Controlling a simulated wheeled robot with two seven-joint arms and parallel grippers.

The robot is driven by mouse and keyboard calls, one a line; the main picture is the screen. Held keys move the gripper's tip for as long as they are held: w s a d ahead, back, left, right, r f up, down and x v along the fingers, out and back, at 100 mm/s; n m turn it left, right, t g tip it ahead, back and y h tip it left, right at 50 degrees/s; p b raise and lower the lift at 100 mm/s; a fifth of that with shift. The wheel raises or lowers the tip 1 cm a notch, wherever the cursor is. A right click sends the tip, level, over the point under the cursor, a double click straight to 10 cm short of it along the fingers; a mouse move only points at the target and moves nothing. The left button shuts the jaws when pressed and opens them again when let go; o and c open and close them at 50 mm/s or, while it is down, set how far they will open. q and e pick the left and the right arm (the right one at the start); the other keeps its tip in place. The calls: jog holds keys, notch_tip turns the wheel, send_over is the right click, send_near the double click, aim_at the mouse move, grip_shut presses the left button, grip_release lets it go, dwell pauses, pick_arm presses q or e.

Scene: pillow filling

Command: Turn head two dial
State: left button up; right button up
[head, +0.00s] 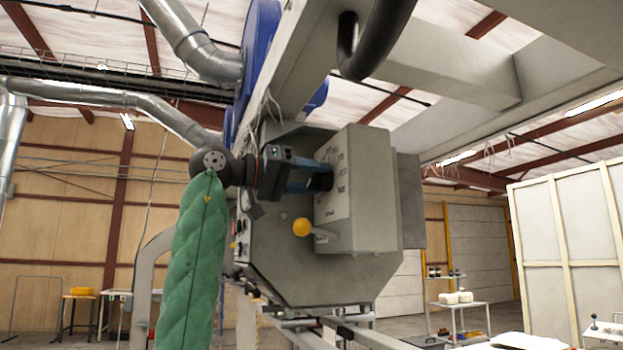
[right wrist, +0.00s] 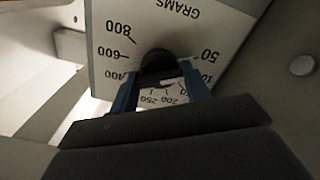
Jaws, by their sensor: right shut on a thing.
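A black dial (head: 326,181) sits on the light label face (head: 334,203) of a grey control box (head: 365,190) on the machine. My right gripper (head: 318,178) comes at it from the left, with its two blue fingers shut on the dial, one on each side. In the right wrist view the dial (right wrist: 158,65) is between the fingers, in front of a printed scale (right wrist: 180,35). The scale reads GRAMS, with numbers including 50, 200, 400, 600 and 800. My left gripper is not in view.
A black curved pipe (head: 375,45) and grey beams hang above. A pale panel wall (head: 565,255) and a small shelf (head: 458,310) stand at the right, well away.

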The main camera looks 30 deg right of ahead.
dwell(0.3)
jog(key=o, duration=1)
jog(key=shift+c, duration=0.2)
